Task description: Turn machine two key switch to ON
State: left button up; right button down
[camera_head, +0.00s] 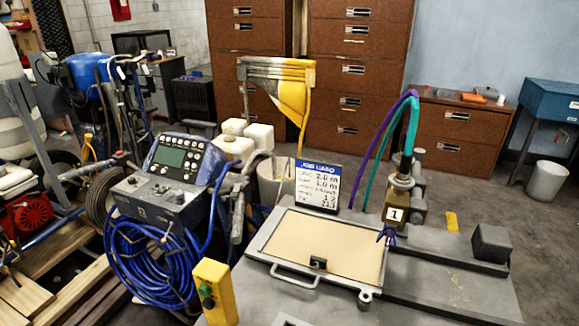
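No key switch marked for machine two can be made out. A grey control box (160,197) with small knobs on its top stands at left, below a blue-framed display panel (176,157). Whether one of its knobs is a key switch is too small to tell. A yellow box (215,291) with a green and a dark button stands at the front. A brass-coloured unit (396,203) bears a plate marked 1, with purple and teal hoses above it. Neither of my grippers is in view.
A grey-framed tray (270,228) with a tan surface lies on the grey bench, with a small black block (318,263) on it. A sign (318,184) stands behind. A coiled blue hose (150,262) hangs below the control box. Brown cabinets (357,75) line the back.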

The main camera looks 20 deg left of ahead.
aim_at(179, 194)
jog(key=u, duration=1.45)
jog(key=j+z, duration=0.5)
jog(key=j, duration=1.15)
